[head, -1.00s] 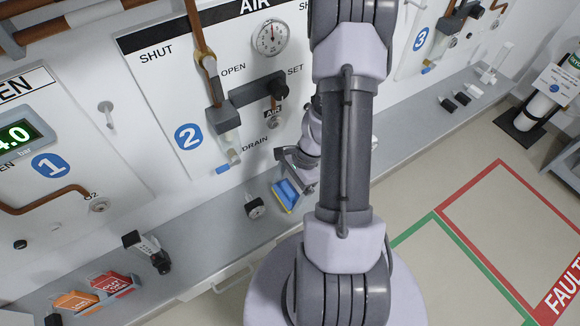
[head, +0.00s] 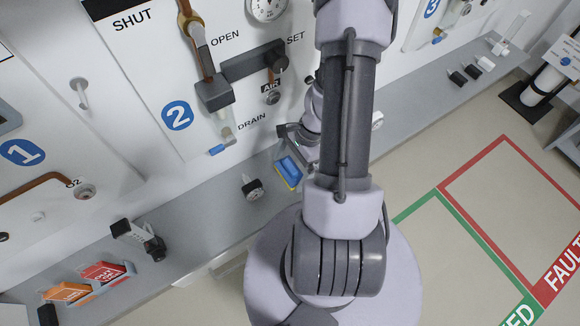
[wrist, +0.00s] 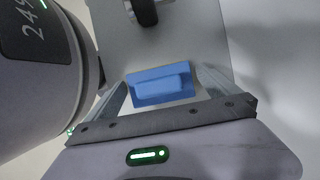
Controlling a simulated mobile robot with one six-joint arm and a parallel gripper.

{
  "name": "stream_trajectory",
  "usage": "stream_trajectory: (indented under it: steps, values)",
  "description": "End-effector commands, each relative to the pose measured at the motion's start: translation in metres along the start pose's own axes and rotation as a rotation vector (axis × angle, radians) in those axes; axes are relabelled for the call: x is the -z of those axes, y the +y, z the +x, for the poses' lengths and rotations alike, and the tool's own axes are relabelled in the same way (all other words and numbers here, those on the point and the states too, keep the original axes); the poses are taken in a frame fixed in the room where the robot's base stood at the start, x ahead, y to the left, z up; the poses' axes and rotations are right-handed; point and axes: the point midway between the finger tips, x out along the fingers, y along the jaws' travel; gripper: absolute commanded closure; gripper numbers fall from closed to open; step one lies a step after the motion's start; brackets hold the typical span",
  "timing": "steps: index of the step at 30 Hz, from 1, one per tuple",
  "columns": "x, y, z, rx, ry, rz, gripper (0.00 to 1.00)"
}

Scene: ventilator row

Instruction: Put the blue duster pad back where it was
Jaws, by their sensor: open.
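The blue duster pad (head: 290,170) lies on the grey ledge below the number 2 AIR panel, with a yellow edge showing beside it. It also shows in the wrist view (wrist: 160,84), lying between my fingers. My gripper (head: 297,150) is at the pad, partly hidden by my arm in the head view. In the wrist view my gripper (wrist: 162,88) is open, with one finger on each side of the pad and gaps showing. I cannot tell how high the fingers are above the ledge.
A small black-and-white knob-like item (head: 252,188) stands on the ledge left of the pad. Further left are a black fitting (head: 138,240) and a tray with red and orange tags (head: 102,272). Above, the panel carries a valve handle (head: 197,42) and a drain tube (head: 227,133).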

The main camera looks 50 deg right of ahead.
Motion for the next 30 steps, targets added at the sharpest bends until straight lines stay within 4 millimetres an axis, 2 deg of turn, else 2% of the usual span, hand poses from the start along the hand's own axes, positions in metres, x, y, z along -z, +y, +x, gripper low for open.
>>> stream_trajectory:
  steps: [2,9,12,15,19,30]
  values:
    - [-0.002,-0.001,-0.012,0.002,0.001,-0.001,0.0]
    - [-0.003,-0.001,-0.082,0.003,0.002,0.0,0.0]
    - [-0.002,-0.001,-0.104,0.003,0.002,0.001,0.0]
    - [-0.002,0.0,-0.117,0.001,0.001,-0.001,0.0]
    - [-0.001,0.0,-0.123,0.0,0.0,0.0,0.0]
    - [-0.001,0.0,-0.123,0.0,0.0,0.0,0.0]
